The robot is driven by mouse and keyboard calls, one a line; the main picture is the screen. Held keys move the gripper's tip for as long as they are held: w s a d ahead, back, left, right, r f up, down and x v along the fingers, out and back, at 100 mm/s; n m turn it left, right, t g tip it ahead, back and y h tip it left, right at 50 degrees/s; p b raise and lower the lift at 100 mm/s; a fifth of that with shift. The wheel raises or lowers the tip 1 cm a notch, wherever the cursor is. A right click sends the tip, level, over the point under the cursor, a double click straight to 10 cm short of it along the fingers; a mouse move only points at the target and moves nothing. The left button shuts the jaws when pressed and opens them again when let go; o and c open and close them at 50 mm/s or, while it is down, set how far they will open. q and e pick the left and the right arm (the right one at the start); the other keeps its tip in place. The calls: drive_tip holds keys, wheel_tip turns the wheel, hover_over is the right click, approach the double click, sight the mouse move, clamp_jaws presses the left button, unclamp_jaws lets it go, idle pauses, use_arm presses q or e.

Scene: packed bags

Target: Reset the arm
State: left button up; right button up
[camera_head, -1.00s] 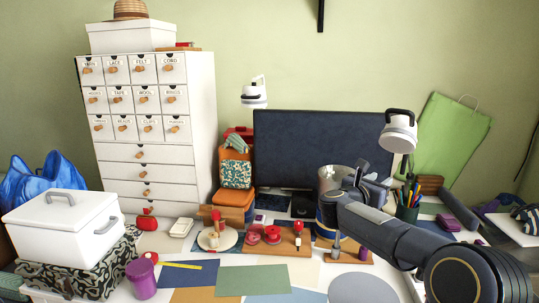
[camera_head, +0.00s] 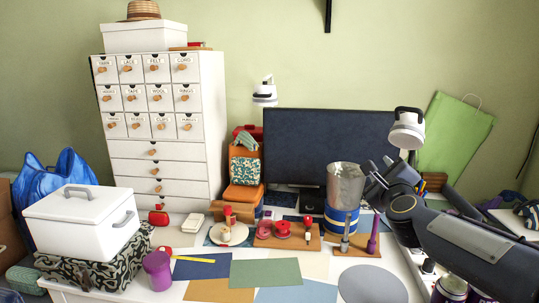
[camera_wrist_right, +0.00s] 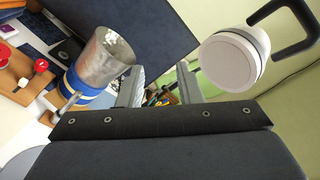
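My right gripper (camera_head: 372,180) is above the right side of the desk, its arm coming in from the right edge of the head view. It is just right of a metal canister with a blue band (camera_head: 343,200). In the right wrist view its two grey fingers (camera_wrist_right: 160,88) stand apart with nothing gripped between them. The canister (camera_wrist_right: 103,58) shows there to the left of the fingers, apart from them. My left gripper is in neither view.
A dark monitor (camera_head: 318,145) stands behind the gripper. A white lamp head (camera_head: 407,130) is close above the arm. A purple peg (camera_head: 373,235) and wooden boards (camera_head: 288,242) with red spools are below. Flat coloured sheets (camera_head: 265,273) cover the front middle.

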drive_tip(key=s+a+f+n+g+y, duration=0.2)
drive_tip(key=s+f+n+g, duration=0.2)
drive_tip(key=s+f+n, duration=0.7)
drive_tip(key=s+a+f+n+g+y, duration=0.2)
drive_tip(key=s+f+n+g, duration=0.3)
drive_tip(key=s, duration=1)
drive_tip(key=s+a+f+n+g+y, duration=0.2)
drive_tip(key=s+f+n+g, duration=0.1)
drive_tip(key=s+f+n, duration=0.8)
wheel_tip(320, 180, up, 14)
drive_tip(key=s+m+p, duration=0.1)
drive_tip(key=s+p, duration=0.1)
drive_tip(key=p, duration=0.9)
drive_tip(key=shift+r+m+p, duration=0.25)
drive_tip(key=shift+m+p, duration=0.05)
drive_tip(key=shift+p, duration=0.05)
